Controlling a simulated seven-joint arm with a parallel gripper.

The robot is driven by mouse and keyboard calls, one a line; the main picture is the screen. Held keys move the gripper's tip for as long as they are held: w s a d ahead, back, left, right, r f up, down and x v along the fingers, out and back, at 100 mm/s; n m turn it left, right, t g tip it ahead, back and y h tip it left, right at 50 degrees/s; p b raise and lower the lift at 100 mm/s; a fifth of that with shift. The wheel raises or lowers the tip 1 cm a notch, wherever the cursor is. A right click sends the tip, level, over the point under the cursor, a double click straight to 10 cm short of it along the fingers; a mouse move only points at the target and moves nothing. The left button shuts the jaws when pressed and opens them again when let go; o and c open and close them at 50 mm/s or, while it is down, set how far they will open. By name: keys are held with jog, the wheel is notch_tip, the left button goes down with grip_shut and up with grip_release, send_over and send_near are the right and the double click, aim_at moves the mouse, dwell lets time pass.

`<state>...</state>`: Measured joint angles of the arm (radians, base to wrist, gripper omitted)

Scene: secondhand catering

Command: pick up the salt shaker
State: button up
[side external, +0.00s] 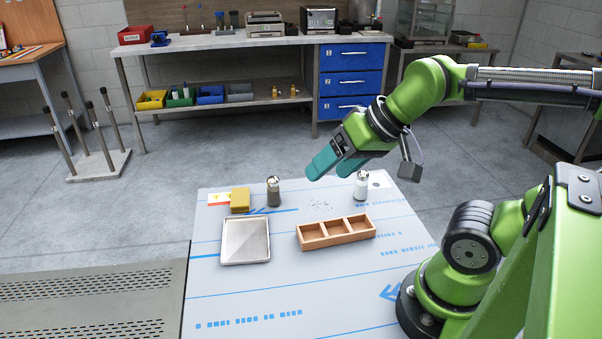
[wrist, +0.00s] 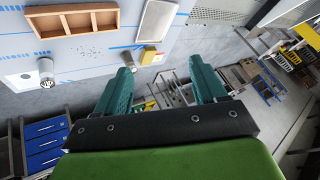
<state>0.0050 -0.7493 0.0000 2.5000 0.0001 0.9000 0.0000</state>
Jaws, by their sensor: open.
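Two shakers with metal tops stand upright on the table. The white salt shaker (side external: 361,187) is on the right in the side view, behind the wooden box; it also shows at the left of the wrist view (wrist: 46,70). A darker shaker (side external: 273,192) stands to its left beside a yellow block; in the wrist view it (wrist: 148,56) appears near the left fingertip. My gripper (side external: 330,165) has teal fingers, spread apart and empty. It hangs tilted above the far part of the table, between the two shakers in the side picture, touching neither.
A wooden three-compartment box (side external: 337,232) and a shallow metal tray (side external: 246,241) lie nearer than the shakers. A yellow block (side external: 240,200) sits at the table's far left. Dark specks (side external: 320,206) lie between the shakers. The near table (side external: 330,300) is clear.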

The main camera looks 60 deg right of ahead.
jog(key=w+d+f+m+g+h, duration=0.1)
jog(key=w+d+f+m+g, duration=0.15)
jog(key=d, duration=0.45)
jog(key=n+g+h, duration=0.1)
jog(key=n+g, duration=0.4)
send_over(365, 172)
notch_tip(365, 172, down, 3)
jog(key=shift+m, duration=0.25)
jog(key=f, duration=1)
jog(key=shift+s+f, duration=0.2)
jog(key=shift+w+f, duration=0.15)
jog(key=shift+f, duration=1.25)
jog(key=shift+w+f, duration=0.15)
jog(key=shift+f, duration=1.25)
jog(key=c, duration=1.2)
jog(key=shift+r, duration=0.15)
